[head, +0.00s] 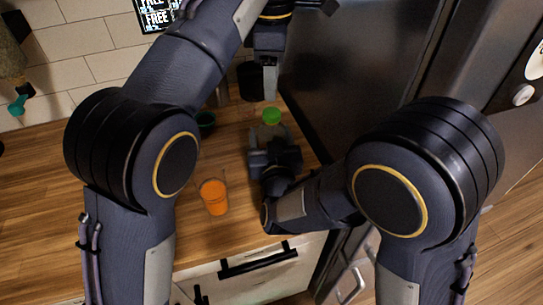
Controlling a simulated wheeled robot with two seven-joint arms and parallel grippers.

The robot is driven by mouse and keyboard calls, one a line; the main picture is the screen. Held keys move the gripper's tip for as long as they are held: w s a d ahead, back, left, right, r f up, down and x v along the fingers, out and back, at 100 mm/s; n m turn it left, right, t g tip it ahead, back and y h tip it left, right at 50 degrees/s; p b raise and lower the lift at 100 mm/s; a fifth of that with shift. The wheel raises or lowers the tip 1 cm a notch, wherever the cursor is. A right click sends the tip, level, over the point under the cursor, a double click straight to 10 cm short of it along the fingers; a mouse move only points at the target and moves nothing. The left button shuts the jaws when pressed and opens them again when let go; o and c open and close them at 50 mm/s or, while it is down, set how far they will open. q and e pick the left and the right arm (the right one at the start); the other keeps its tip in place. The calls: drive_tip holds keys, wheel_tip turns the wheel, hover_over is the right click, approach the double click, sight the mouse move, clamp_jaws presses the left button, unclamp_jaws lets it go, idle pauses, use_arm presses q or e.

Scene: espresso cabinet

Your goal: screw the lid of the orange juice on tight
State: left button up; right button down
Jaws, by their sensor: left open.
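The green lid (271,115) sits on top of the juice bottle (268,131), near the back of the wooden counter. Only a small, pale part of the bottle shows. My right gripper (272,146) is at the bottle from the front and hides its lower part. Its fingers are too dark and covered to tell how they close. My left gripper (270,88) points down just above the lid, open and empty, with a small gap to it. A glass of orange juice (214,197) stands on the counter to the front left.
A dark cylindrical container (250,82) stands behind the bottle, and a dark green cup (205,122) to its left. The fridge (335,75) rises close on the right. Drawers with black handles (258,259) are below the counter's front edge. The wooden counter (35,185) is mostly clear at left.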

sight(272, 112)
use_arm(q)
drive_tip(key=shift+f, duration=3.95)
